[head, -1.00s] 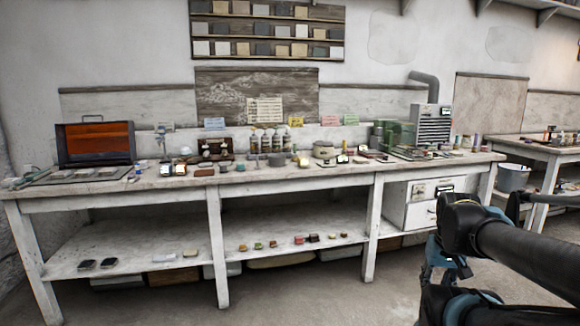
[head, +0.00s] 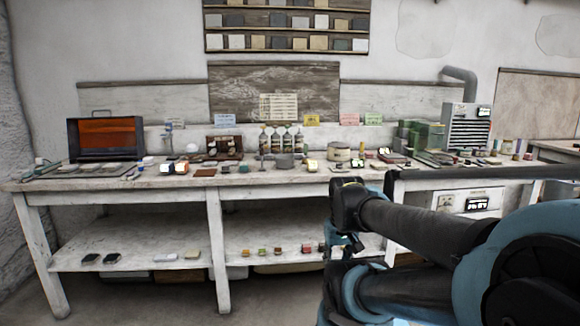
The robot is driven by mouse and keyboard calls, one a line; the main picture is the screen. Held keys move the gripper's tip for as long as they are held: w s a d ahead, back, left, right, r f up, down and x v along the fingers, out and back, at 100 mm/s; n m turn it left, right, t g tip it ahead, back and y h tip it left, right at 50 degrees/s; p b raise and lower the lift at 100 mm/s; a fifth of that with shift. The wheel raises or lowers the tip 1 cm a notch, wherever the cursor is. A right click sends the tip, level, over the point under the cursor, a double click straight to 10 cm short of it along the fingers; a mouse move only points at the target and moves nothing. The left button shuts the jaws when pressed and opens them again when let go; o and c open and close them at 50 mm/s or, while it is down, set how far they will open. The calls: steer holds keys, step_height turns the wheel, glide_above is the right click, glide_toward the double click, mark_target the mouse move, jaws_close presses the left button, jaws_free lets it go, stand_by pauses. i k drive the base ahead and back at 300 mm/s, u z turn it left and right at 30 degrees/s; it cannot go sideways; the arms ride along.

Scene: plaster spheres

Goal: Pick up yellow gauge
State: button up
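I cannot make out for certain which thing is the yellow gauge. Small yellowish items stand among the tools on the long white workbench (head: 130,188). My gripper (head: 340,246) hangs folded low in front of the bench, at the right of centre, below and nearer than the bench top. Its fingers are blurred and partly hidden by my arm, so I cannot tell its opening.
An orange-fronted box (head: 106,139) stands at the left of the bench, and a grey drawer cabinet (head: 468,127) at the right. Bottles (head: 275,140) and a wooden case (head: 225,147) stand between. Small blocks (head: 262,251) lie on the lower shelf. Floor shows below.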

mark_target(311, 164)
steer(key=z, duration=0.3)
steer(key=i, duration=1)
steer(key=z, duration=0.65)
